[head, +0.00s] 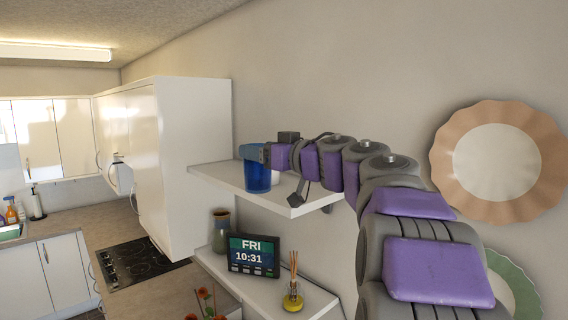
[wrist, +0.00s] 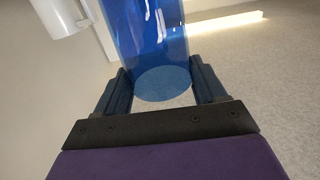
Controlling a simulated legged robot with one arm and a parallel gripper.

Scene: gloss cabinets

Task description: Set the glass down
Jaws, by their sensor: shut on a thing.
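A blue see-through glass (head: 257,178) is in my gripper at the upper white shelf (head: 240,183) in the head view. In the wrist view the glass (wrist: 150,35) stands between the two dark fingers of my gripper (wrist: 164,88), with its round end toward me. My gripper (head: 254,153) is shut on the glass near its top in the head view. The glass looks upright in front of or over the shelf's left part; I cannot tell whether its base touches the shelf.
A white cylindrical object (wrist: 58,15) is near the glass in the wrist view. A lower shelf (head: 310,297) holds a clock display (head: 253,256), a vase (head: 221,230) and a yellow reed diffuser (head: 293,298). A white cabinet (head: 195,165) stands left of the upper shelf. A plate (head: 497,163) hangs at right.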

